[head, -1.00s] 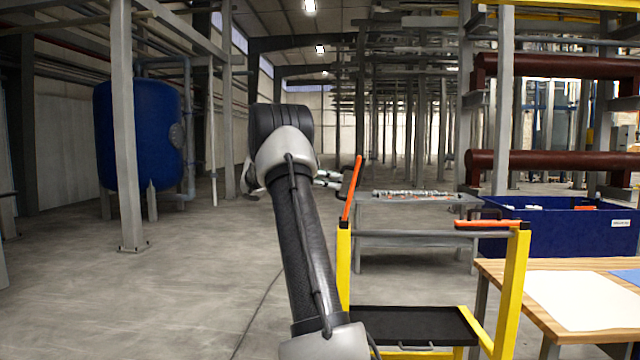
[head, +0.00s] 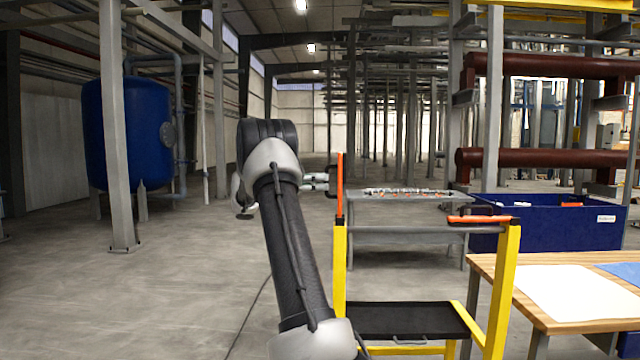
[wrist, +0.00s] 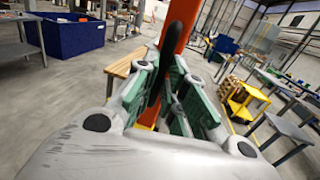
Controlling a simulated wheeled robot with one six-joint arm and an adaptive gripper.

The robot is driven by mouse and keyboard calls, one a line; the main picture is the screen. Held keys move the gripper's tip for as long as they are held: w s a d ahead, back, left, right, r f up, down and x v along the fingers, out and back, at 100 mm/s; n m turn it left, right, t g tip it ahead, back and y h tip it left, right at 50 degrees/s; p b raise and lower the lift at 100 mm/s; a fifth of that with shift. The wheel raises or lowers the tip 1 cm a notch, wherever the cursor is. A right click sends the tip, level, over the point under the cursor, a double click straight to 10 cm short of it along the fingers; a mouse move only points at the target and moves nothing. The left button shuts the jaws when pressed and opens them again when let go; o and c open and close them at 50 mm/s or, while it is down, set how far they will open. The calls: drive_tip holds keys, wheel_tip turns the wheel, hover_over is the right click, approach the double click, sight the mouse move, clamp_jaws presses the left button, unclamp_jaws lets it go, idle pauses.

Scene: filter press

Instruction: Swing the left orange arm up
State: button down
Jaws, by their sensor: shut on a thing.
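The left orange arm (head: 340,184) stands close to upright on top of the left yellow post (head: 340,270). My gripper (head: 330,182) comes from the left at the upper part of the arm. In the wrist view my green-padded fingers (wrist: 168,85) are closed around the dark handle, with the orange arm (wrist: 172,45) just behind it. The right orange arm (head: 482,219) lies level on the right yellow post (head: 502,280).
A black tray (head: 408,320) spans low between the yellow posts. A wooden table (head: 545,308) with a white sheet stands at the right. A blue bin (head: 550,228) and a grey table (head: 400,215) stand behind. The floor at left is open.

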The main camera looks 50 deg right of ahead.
drive_tip(key=c, duration=1.5)
unclamp_jaws()
drive_tip(key=shift+w+a, duration=0.1)
drive_tip(key=shift+w, duration=0.05)
drive_tip(key=v, duration=1.2)
